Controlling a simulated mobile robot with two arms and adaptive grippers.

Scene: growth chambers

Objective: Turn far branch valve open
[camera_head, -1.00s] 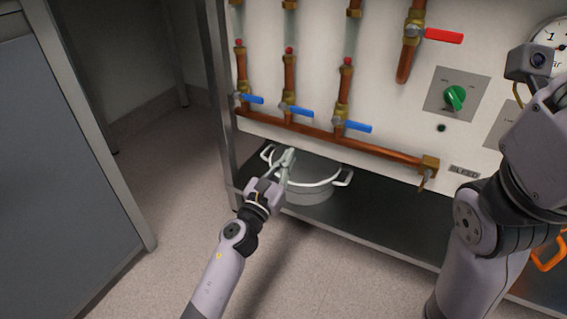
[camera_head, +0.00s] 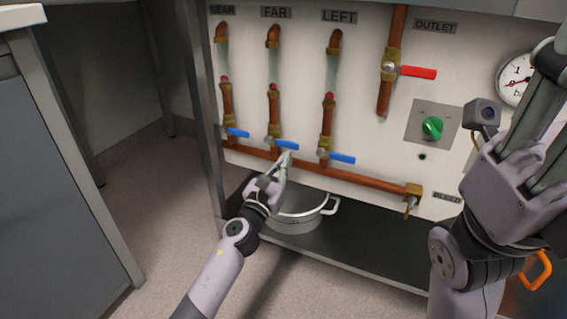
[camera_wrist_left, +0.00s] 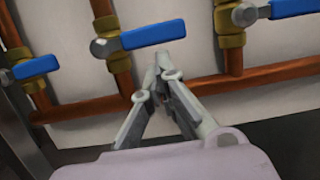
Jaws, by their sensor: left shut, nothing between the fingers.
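The far branch valve is the middle one, under the FAR label (camera_head: 276,12). Its blue lever (camera_head: 287,145) points right, across its upright copper pipe. The lever also shows in the left wrist view (camera_wrist_left: 152,34). My left gripper (camera_head: 286,156) is shut and empty, with its tips just below the lever. In the left wrist view the closed tips (camera_wrist_left: 163,66) are below the lever's middle; I cannot tell if they touch it. My right gripper (camera_head: 540,110) is raised at the right, partly cut off, and its opening is unclear.
Similar blue levers stand on the near branch (camera_head: 238,132) and left branch (camera_head: 342,158). A copper manifold (camera_head: 370,181) runs below them. A red lever (camera_head: 418,72) and green knob (camera_head: 432,128) are further right.

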